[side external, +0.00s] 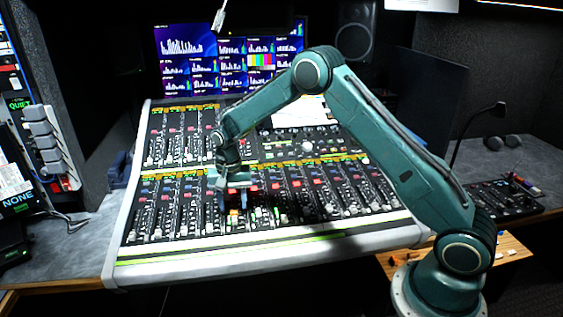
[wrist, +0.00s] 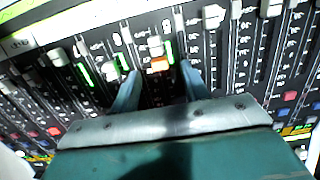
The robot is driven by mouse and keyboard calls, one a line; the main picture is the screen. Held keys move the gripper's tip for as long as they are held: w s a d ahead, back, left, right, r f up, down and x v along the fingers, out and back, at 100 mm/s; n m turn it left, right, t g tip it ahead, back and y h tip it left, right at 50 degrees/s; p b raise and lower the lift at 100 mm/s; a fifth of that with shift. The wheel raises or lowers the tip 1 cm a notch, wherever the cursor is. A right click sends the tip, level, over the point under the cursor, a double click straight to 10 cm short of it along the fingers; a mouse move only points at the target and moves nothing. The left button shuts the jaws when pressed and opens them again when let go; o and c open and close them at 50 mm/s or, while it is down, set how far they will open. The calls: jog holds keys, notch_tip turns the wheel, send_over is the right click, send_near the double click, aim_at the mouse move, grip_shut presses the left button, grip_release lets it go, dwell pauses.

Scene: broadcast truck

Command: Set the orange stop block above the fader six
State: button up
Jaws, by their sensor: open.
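The orange stop block (side external: 233,213) is small and sits on the lower fader bank of the mixing console. It also shows in the wrist view (wrist: 158,64), in a fader strip with a pale fader cap (wrist: 155,46) close by it. My gripper (side external: 236,205) points down over this part of the console. In the wrist view my gripper (wrist: 160,72) is open, with one finger on each side of the orange block and dark gaps between. I cannot tell whether the block touches the panel or which strip is fader six; the numbers are too small to read.
The console (side external: 240,258) has several rows of fader caps and knobs close around my fingers. White paper (side external: 300,112) lies on its upper part. Monitors (side external: 205,60) stand behind it. A small wooden side table (side external: 512,250) stands at the right.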

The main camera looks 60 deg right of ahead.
aim_at(234, 214)
jog(key=shift+f, duration=1.25)
grip_shut()
